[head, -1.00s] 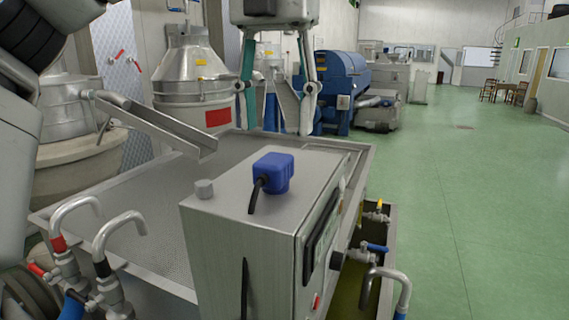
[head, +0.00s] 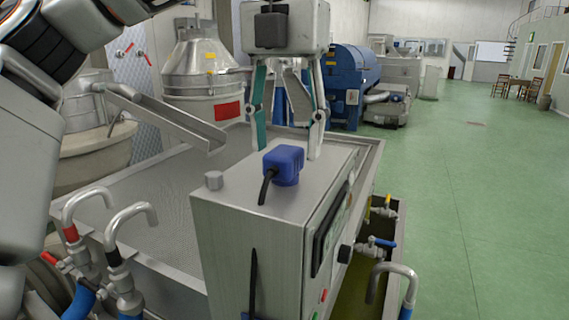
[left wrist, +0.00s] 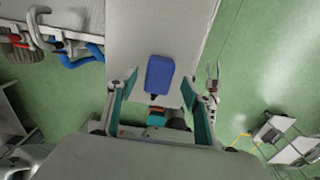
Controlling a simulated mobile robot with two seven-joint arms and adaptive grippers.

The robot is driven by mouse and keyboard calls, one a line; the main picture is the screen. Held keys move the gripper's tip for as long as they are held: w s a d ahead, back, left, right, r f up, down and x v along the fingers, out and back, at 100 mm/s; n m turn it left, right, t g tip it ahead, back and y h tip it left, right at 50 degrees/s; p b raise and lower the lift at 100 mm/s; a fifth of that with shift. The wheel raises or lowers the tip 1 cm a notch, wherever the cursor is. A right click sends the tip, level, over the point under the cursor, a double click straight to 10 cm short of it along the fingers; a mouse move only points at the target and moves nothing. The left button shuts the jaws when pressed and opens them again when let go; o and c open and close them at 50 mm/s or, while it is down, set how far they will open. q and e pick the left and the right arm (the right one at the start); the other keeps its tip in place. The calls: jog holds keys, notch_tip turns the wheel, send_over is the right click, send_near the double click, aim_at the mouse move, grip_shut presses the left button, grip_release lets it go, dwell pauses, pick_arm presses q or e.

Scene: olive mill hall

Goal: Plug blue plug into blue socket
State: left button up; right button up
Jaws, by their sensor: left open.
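The blue plug (head: 284,164), with a short black cord, sits on the flat top of a grey metal cabinet (head: 232,196). It also shows in the left wrist view (left wrist: 159,75), between the fingertips and apart from them. My left gripper (head: 288,152) is open and empty, pointing down, with one finger on each side of the plug in the picture. The fingertips are close above the cabinet top; I cannot tell whether they touch it. I cannot make out a blue socket in either view. My right gripper is not in view.
A metal chute (head: 168,118) and a perforated tray (head: 130,191) lie to the left. Bent pipes with valves (head: 125,255) stand at the front left. Green floor (head: 480,200) is clear on the right.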

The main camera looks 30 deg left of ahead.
aim_at(284, 150)
pick_arm(q)
jog(key=shift+f, duration=1.8)
jog(key=c, duration=1.1)
jog(key=shift+r, duration=0.1)
notch_tip(284, 150, up, 20)
jog(key=shift+f, duration=0.1)
jog(key=shift+a, duration=0.1)
jog(key=shift+s, duration=0.1)
